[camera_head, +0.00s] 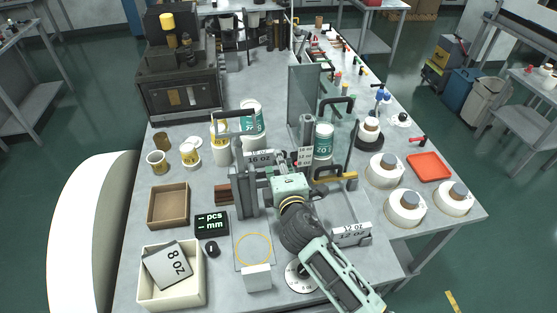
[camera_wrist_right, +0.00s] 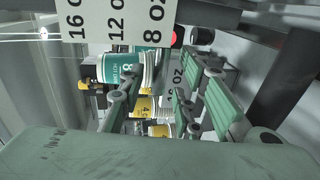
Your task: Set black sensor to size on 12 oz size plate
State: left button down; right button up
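A small white size plate (camera_head: 304,157) marked in ounces stands in the middle of the machine in the head view. In the right wrist view the size plate (camera_wrist_right: 115,22) reads 16, 12 and 8 oz. A dark rounded part (camera_wrist_right: 203,36) beside it may be the black sensor; I cannot tell which mark it is level with. My right gripper (camera_head: 291,167) is close to the plate, and part of the area is hidden behind it. In the right wrist view my right gripper (camera_wrist_right: 165,82) has its fingers apart, with nothing held between them. My left gripper is not in view.
A 16 OZ block (camera_head: 260,158) stands behind my gripper, a 12 OZ block (camera_head: 352,234) at front right. An 8 OZ block (camera_head: 172,263) lies in a cream bin (camera_head: 147,293). Paint-style cans (camera_head: 252,116), an upright panel (camera_head: 303,92) and white rolls (camera_head: 404,207) surround the machine.

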jog(key=shift+w+a+f, duration=0.1)
jog(key=shift+w, duration=0.4)
grip_shut()
dwell(0.3)
